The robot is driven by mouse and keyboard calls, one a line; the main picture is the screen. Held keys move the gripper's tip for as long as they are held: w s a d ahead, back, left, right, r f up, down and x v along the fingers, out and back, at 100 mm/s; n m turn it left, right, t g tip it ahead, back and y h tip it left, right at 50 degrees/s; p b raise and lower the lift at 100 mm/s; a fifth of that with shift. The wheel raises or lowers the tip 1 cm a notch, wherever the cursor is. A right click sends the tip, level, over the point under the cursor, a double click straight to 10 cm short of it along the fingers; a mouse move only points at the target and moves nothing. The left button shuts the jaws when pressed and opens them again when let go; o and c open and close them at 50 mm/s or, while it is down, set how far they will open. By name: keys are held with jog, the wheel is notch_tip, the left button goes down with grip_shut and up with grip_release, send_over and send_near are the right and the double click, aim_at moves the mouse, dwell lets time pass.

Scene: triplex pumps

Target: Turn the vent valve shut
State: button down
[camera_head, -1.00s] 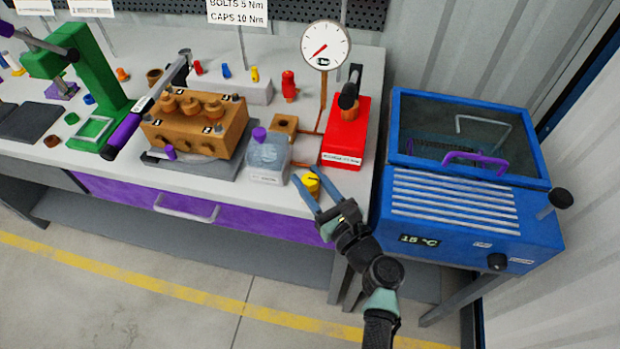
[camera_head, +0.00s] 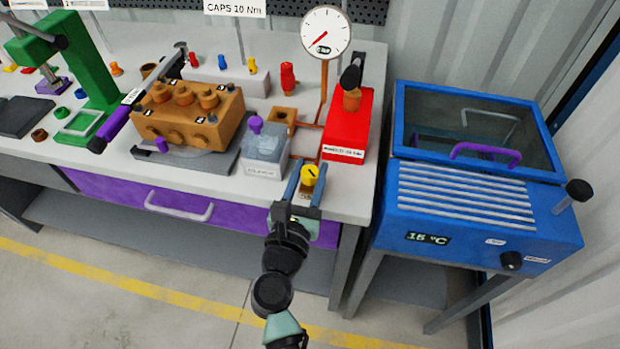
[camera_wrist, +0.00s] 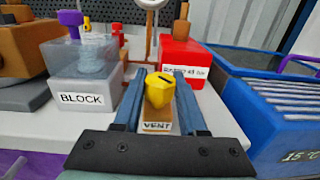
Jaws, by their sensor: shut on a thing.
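The vent valve's yellow knob (camera_head: 309,174) stands near the front edge of the bench, on a small brown base. In the wrist view the yellow knob (camera_wrist: 159,90) sits between my fingers, with a dark mark on its top and a "VENT" label (camera_wrist: 157,126) in front of it. My gripper (camera_head: 306,178) reaches in from the front, with its blue fingers on both sides of the knob. In the wrist view my gripper (camera_wrist: 158,92) is shut on the knob. The finger contact faces are partly hidden.
A clear block (camera_head: 264,155) labelled "BLOCK" stands just left of the valve. A red pump box (camera_head: 346,130) stands behind right, with a dial gauge (camera_head: 325,32) behind. A brown pump body (camera_head: 190,116) is further left. A blue chiller box (camera_head: 470,215) stands right, beyond a gap.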

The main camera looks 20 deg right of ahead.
jog(key=m+g+h+b, duration=0.2)
jog(key=g+h, duration=0.1)
jog(key=shift+w+a+f+m, duration=0.2)
jog(key=shift+m, duration=0.2)
jog(key=m+g+h+b, duration=0.2)
jog(key=m+g+b, duration=0.1)
jog(key=g+b, duration=0.1)
jog(key=shift+f+h+b, duration=0.1)
jog(key=shift+h+b, duration=0.3)
jog(key=shift+b, duration=0.15)
jog(key=m+g+h+b, duration=0.1)
jog(key=m+g+b, duration=0.1)
jog(key=g+b, duration=0.1)
jog(key=shift+s+d+g, duration=0.1)
jog(key=shift+g, duration=0.2)
jog(key=shift+m+b, duration=0.3)
jog(key=shift+b, duration=0.2)
jog(key=shift+d+r+g, duration=0.1)
jog(key=shift+r+g, duration=0.2)
jog(key=shift+g, duration=0.1)
jog(key=shift+s, duration=0.1)
jog(key=shift+c, duration=2.3)
grip_release()
